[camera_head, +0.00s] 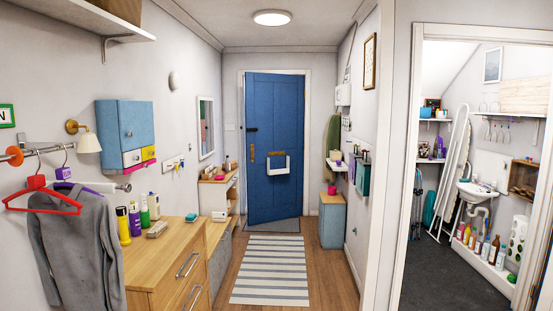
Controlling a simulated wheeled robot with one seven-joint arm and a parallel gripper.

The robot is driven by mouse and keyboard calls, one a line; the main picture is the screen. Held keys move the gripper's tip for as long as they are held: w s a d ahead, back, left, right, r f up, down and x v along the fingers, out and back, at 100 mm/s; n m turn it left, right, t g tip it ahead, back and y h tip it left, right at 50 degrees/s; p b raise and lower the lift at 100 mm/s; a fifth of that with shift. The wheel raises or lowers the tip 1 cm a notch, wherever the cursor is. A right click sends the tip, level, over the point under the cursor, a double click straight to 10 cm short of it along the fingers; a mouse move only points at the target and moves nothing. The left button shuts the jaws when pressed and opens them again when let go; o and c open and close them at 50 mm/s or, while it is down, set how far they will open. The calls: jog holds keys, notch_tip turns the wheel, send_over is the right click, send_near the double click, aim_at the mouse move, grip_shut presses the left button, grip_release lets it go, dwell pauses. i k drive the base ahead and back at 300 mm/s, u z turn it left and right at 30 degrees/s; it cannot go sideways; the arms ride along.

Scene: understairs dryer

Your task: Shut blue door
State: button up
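A blue panelled door (259,100) stands in a white frame (241,150) at the far end of the hallway. It looks slightly ajar: its left edge appears nearer to me than its right edge, and its bottom edge slants. A brass handle (252,153) and a dark latch (252,129) are on its left side. A white letter basket (275,168) hangs on its face. A blue wall cabinet (122,118) with a white and a yellow drawer hangs on the left wall. My gripper is not in view.
A striped rug (270,270) and wood floor lead to the door, with a grey mat (272,226) before it. A wooden dresser (165,250) and shelf unit line the left; a blue-grey cabinet (332,222) stands right. A side room opens at the right.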

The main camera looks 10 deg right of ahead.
aim_at(275, 103)
jog(key=z, duration=0.15)
jog(key=i, duration=1.15)
jog(key=z, duration=0.45)
jog(key=i, duration=2.45)
jog(key=z, duration=0.15)
jog(key=i, duration=2.45)
jog(key=u, duration=0.65)
jog(key=i, duration=2.45)
jog(key=u, duration=1)
jog(key=i, duration=1.35)
jog(key=u, duration=0.3)
